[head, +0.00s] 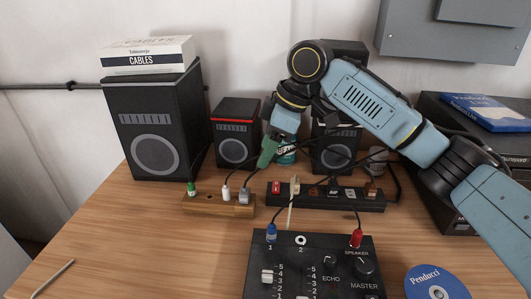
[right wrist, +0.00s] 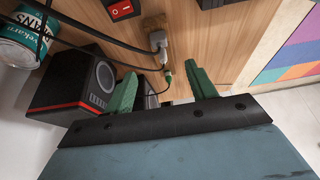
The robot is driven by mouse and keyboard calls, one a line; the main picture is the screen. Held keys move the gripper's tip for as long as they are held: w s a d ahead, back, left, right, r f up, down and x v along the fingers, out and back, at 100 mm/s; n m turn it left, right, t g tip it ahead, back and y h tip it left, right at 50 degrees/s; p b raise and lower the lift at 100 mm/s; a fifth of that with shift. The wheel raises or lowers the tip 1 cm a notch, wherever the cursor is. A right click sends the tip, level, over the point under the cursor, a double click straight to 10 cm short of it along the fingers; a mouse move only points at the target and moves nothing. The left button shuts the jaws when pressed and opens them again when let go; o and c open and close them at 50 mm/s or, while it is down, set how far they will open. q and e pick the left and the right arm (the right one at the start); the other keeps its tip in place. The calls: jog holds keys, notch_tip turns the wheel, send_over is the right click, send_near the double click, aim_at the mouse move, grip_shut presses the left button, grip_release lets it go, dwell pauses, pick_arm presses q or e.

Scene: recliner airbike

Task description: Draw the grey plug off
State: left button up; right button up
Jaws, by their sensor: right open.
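The grey plug (head: 244,196) stands in the right end of a wooden socket block (head: 215,206), with a dark cable rising from it. It also shows in the right wrist view (right wrist: 157,41). A white plug (head: 226,193) and a green plug (head: 191,188) stand in the same block to its left. My right gripper (head: 266,156) has green fingers and hangs above and behind the grey plug, apart from it. In the right wrist view its fingers (right wrist: 163,88) are spread with nothing held between them. My left gripper is not in view.
A black power strip (head: 325,196) with several plugs lies to the right. A black mixer box (head: 312,265) stands in front. Cables cross the middle; the front left table is mostly clear.

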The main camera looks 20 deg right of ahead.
aim_at(245, 190)
jog(key=b+x, duration=0.1)
jog(key=x, duration=1.1)
jog(key=shift+b, duration=0.35)
jog(key=shift+w+a+f, duration=0.2)
jog(key=shift+f, duration=0.2)
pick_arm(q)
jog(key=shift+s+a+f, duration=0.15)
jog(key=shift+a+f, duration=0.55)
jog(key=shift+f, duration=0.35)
pick_arm(e)
jog(key=c, duration=1.1)
